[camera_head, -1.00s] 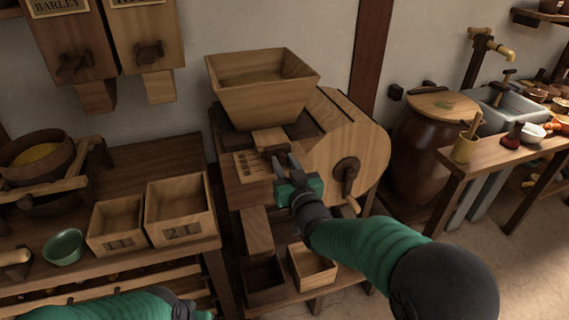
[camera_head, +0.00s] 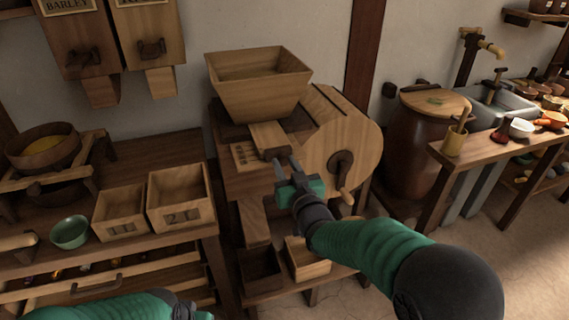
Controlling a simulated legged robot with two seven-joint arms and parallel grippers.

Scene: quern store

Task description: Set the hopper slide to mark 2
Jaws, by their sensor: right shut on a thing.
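The wooden hopper (camera_head: 258,92) sits on top of the quern mill. Its slide (camera_head: 268,135), a pale board, sticks out below the hopper's front and has a dark handle (camera_head: 276,153) at its outer end. A pale plate with dark marks (camera_head: 243,156) lies left of the slide; its figures are too small to read. My right gripper (camera_head: 284,163) is shut on the slide's handle, partly hiding it. I cannot tell which mark the slide stands at. My left forearm shows at the bottom left, with its fingers outside the view.
The mill's round housing and crank (camera_head: 342,174) stand close right of my right gripper. Two open boxes (camera_head: 308,262) (camera_head: 262,272) sit below. Numbered bins (camera_head: 182,213) and a green bowl (camera_head: 70,232) stand on the left bench. A large jar (camera_head: 412,150) stands to the right.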

